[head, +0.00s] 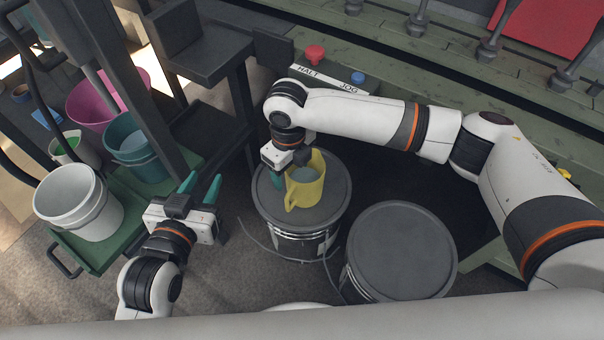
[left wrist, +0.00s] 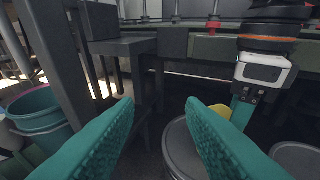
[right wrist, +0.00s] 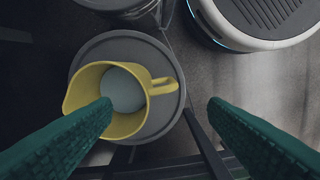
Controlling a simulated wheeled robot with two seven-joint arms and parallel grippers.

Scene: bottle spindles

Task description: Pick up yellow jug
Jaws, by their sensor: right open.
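The yellow jug (head: 304,186) stands upright on the grey lid of a drum (head: 330,215). The right wrist view shows the jug (right wrist: 88,86) from above, with a pale round inside and its handle (right wrist: 162,87) toward the right. My right gripper (head: 282,175) is at the jug, its teal fingers partly hidden in the head view. In the right wrist view its fingers (right wrist: 160,108) are apart, one over the jug's body and one beyond the handle. My left gripper (head: 199,190) is open and empty, left of the drum; its fingers (left wrist: 160,108) are apart.
A second lidded drum (head: 402,245) stands to the right. A green cart (head: 95,252) at left holds white buckets (head: 75,205), teal buckets (head: 130,143) and a pink bucket (head: 92,100). Dark machine framing (head: 240,110) and a green bench with red and blue buttons stand behind.

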